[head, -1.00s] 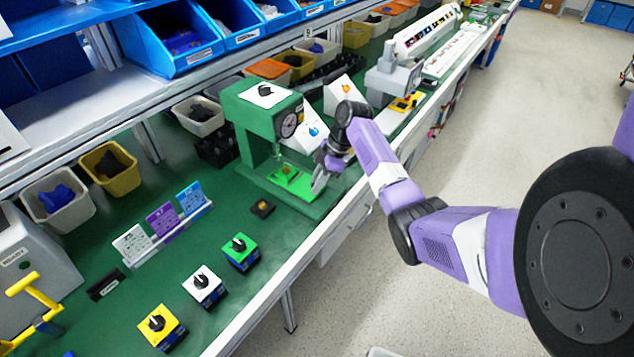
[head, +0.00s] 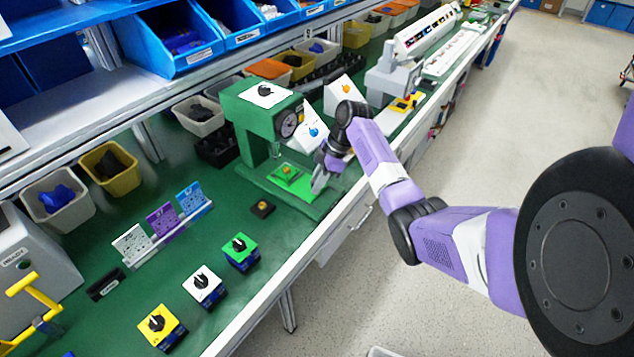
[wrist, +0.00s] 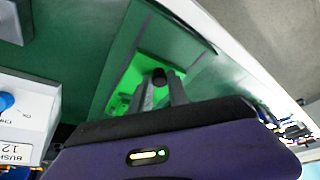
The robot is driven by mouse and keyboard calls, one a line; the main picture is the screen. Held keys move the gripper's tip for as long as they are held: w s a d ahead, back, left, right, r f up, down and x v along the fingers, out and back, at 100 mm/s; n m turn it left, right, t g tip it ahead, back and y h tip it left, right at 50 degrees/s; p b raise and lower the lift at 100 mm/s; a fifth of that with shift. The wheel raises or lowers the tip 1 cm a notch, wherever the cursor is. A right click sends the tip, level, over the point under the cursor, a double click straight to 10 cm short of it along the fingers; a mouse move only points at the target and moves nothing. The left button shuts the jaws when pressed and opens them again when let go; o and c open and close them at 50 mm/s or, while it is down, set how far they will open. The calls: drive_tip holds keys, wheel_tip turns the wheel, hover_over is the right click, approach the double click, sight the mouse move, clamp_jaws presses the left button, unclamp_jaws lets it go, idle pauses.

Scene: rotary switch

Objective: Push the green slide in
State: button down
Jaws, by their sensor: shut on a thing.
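The green slide (head: 293,181) is a bright green plate lying on the darker green base of the press (head: 256,112), at the middle of the bench. It also shows in the wrist view (wrist: 143,68). My gripper (head: 319,182) is at the slide's front right end. In the wrist view my gripper (wrist: 160,88) has its two fingers close together around a small dark knob (wrist: 160,74) at the slide's end. The slide's inner end is partly under the press head, and a small orange spot shows on it.
Green (head: 240,251), white (head: 204,286) and yellow (head: 161,327) switch boxes stand on the bench at the left. A white sloped box with a blue knob (head: 312,133) stands beside the press. The aisle floor (head: 420,300) is clear on the right.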

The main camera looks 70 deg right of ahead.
sight(301, 184)
drive_tip(key=shift+w+d+b, duration=0.15)
drive_tip(key=shift+w+b, duration=0.2)
drive_tip(key=shift+b, duration=0.05)
drive_tip(key=w+b, duration=0.2)
drive_tip(key=w, duration=0.1)
drive_tip(key=shift+d+f, duration=0.1)
drive_tip(key=shift+d, duration=0.25)
drive_tip(key=shift+w+r, duration=0.25)
drive_tip(key=c, duration=1.3)
unclamp_jaws()
drive_tip(key=shift+w, duration=0.1)
drive_tip(key=shift+o, duration=0.2)
drive_tip(key=shift+f, duration=0.1)
